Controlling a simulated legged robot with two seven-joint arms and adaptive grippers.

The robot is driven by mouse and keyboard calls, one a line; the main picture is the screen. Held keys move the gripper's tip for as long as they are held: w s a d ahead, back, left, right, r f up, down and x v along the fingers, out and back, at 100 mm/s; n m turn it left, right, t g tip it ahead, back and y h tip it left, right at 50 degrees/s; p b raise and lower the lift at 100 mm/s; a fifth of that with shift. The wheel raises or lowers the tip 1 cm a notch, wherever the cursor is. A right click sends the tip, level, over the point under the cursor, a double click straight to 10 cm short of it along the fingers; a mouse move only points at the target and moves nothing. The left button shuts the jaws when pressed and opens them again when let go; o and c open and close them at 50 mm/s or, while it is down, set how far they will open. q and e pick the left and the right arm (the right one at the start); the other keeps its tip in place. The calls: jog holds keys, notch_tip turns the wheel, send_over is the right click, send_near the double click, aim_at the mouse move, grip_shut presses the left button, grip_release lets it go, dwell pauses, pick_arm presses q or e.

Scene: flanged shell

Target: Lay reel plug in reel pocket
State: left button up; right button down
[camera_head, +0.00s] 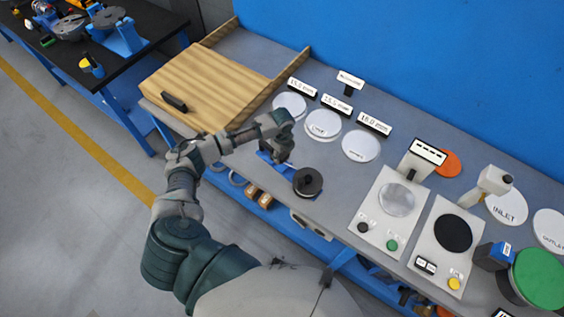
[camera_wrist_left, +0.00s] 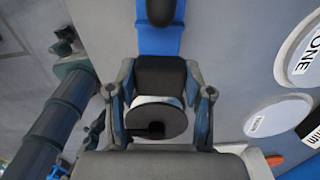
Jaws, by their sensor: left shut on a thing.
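My left gripper (camera_head: 287,150) is over the near side of the bench, above a blue fixture (camera_head: 266,158). In the left wrist view its fingers (camera_wrist_left: 162,108) stand either side of a grey disc with a dark stub (camera_wrist_left: 160,120), which I take for the reel plug, and are shut on it. A dark block shows behind the disc, in line with a blue strip (camera_wrist_left: 158,42). A black round piece with a knob (camera_head: 308,182) sits near the bench edge beside the gripper. I cannot tell which part is the reel pocket. My right gripper is not in view.
A wooden board (camera_head: 205,85) lies at the left of the bench (camera_head: 225,45). Labelled white discs (camera_head: 323,123) lie beyond the gripper. Two white panels, one with a pale disc (camera_head: 397,199) and one with a black disc (camera_head: 453,233), stand to the right, with a green-topped drum (camera_head: 540,278).

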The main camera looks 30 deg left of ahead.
aim_at(282, 161)
pick_arm(q)
jog(key=shift+f, duration=0.95)
jog(key=f, duration=0.3)
jog(key=shift+a+f, duration=0.4)
jog(key=o, duration=1.1)
jog(key=shift+d, duration=0.2)
jog(key=shift+o, duration=0.2)
jog(key=shift+d+r, duration=0.1)
jog(key=shift+r, duration=0.1)
notch_tip(282, 161, up, 12)
jog(key=shift+f, duration=0.1)
jog(key=shift+a, duration=0.2)
jog(key=shift+s+f, duration=0.1)
